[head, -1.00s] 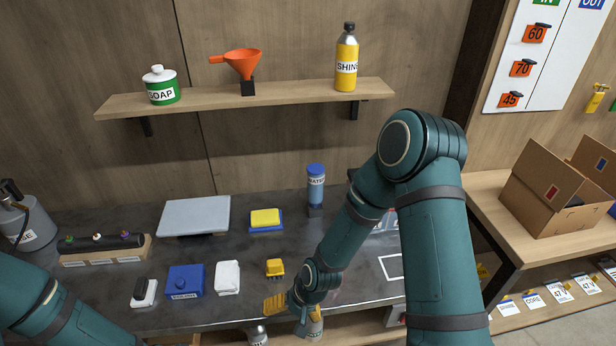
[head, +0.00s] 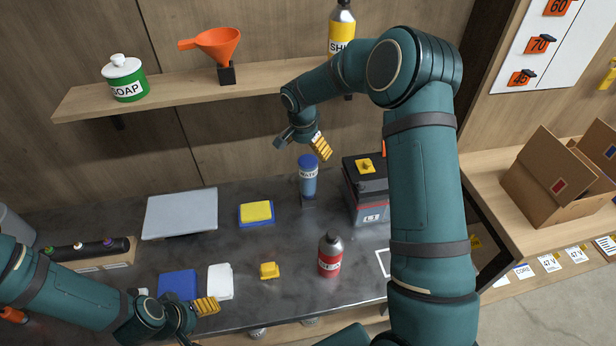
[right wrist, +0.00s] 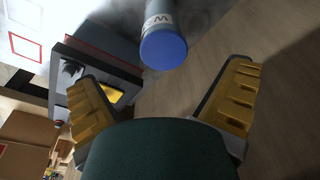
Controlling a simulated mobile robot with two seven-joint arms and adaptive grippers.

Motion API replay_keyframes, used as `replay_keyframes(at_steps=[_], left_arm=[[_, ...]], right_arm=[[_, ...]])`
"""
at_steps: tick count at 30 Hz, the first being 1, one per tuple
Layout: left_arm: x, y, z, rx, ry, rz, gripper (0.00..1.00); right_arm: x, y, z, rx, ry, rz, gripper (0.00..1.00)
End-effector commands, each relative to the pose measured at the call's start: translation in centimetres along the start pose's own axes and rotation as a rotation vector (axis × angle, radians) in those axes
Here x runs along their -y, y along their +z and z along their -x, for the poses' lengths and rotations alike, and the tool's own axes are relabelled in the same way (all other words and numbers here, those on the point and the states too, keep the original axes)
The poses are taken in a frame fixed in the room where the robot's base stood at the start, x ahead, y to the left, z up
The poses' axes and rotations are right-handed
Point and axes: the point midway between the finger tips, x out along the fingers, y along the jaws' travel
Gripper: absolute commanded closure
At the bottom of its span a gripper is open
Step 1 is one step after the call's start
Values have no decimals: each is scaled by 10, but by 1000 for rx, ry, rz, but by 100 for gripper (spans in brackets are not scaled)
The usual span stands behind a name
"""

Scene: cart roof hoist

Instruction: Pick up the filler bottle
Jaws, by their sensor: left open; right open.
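A blue bottle (head: 308,180) with a white label reading roughly "WATER" stands upright on a small dark stand at the back of the bench; I take it as the filler bottle. In the right wrist view its blue cap (right wrist: 163,48) faces the camera, ahead of and between the spread fingers, apart from both. My right gripper (head: 303,146) is open and empty, just above the bottle in the head view. My left gripper (head: 198,312) is open at the bench's front left, far from the bottle.
A dark battery-like box (head: 366,190) stands close right of the blue bottle. The shelf (head: 180,92) with soap pot, funnel and yellow bottle is above. A yellow-and-blue sponge (head: 256,213), a grey plate (head: 180,213) and a yellow block (head: 269,270) lie on the bench.

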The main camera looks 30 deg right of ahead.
Motion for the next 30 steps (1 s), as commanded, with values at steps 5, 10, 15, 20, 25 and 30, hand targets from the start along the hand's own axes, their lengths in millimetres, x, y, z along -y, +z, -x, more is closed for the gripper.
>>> replay_keyframes(at_steps=[5,10,15,20,25,30], left_arm=[[0,0,1,0,0,0,38],[-1,0,2,-1,0,0,38],[-2,-1,6,-1,1,0,38],[-3,-1,9,-1,2,0,38],[-3,-1,9,0,2,0,38],[-3,-1,9,0,2,0,38]], right_arm=[[0,0,-26,1,0,1,1],[0,0,-35,1,0,2,1],[2,-2,-56,3,0,2,1],[3,-2,-77,2,-1,1,1],[4,-2,-84,0,-3,2,1],[4,-2,-84,0,-2,2,1]])
